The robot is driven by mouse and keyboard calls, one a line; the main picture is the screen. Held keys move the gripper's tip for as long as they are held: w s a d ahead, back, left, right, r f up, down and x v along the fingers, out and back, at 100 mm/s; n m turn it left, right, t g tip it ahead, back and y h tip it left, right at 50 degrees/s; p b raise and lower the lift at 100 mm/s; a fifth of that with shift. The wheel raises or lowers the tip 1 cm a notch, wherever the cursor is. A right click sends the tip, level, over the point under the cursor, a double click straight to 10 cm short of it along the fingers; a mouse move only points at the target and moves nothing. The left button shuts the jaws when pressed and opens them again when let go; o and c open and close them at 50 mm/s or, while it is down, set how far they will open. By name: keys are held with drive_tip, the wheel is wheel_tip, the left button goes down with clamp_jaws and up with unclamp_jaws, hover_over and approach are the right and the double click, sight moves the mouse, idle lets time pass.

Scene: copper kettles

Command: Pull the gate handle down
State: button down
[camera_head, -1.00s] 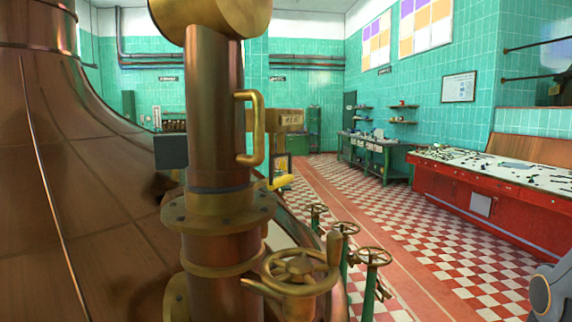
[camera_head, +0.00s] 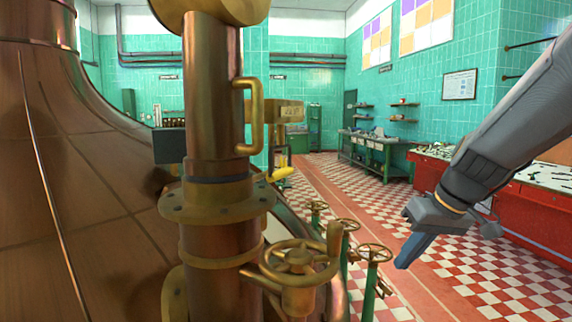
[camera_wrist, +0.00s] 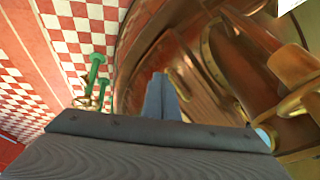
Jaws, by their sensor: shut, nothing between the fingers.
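A brass D-shaped handle (camera_head: 257,114), the likeliest gate handle, stands upright on the right side of a copper sleeve (camera_head: 213,100) around a vertical pipe. My gripper (camera_head: 403,264) is shut and empty. It hangs in free air to the right of and lower than the handle, well apart from it, with its blue fingers pointing down and left. In the wrist view, my shut fingers (camera_wrist: 161,97) point towards the curved copper body. I cannot tell for sure whether the handle shows there.
A brass handwheel (camera_head: 300,258) juts from the pipe below the handle. Smaller valve wheels (camera_head: 374,252) on green posts stand between the pipe and my gripper. A large copper kettle (camera_head: 85,190) fills the left. A red console (camera_head: 500,205) stands at the right.

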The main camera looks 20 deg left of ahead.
drive_tip(key=w+a+r+n+y, duration=0.1)
drive_tip(key=a+r+n+y, duration=0.1)
drive_tip(key=a+r, duration=0.5)
drive_tip(key=w+a+r+n+y+b, duration=0.1)
drive_tip(key=w+a+r+n+y, duration=0.1)
drive_tip(key=a+r+n, duration=0.2)
drive_tip(key=w+a+r+n+y, duration=0.2)
drive_tip(key=a+r+n, duration=0.1)
drive_tip(key=a+r, duration=0.8)
drive_tip(key=shift+r+n+g+y+b, duration=0.3)
drive_tip(key=shift+r+n+g+y, duration=0.1)
drive_tip(key=shift+r, duration=0.25)
drive_tip(key=p+x, duration=0.4)
drive_tip(key=x, duration=0.6)
drive_tip(key=shift+f, duration=0.15)
wheel_tip(320, 180, down, 8)
drive_tip(key=b, duration=1.1)
drive_tip(key=shift+d, duration=0.1)
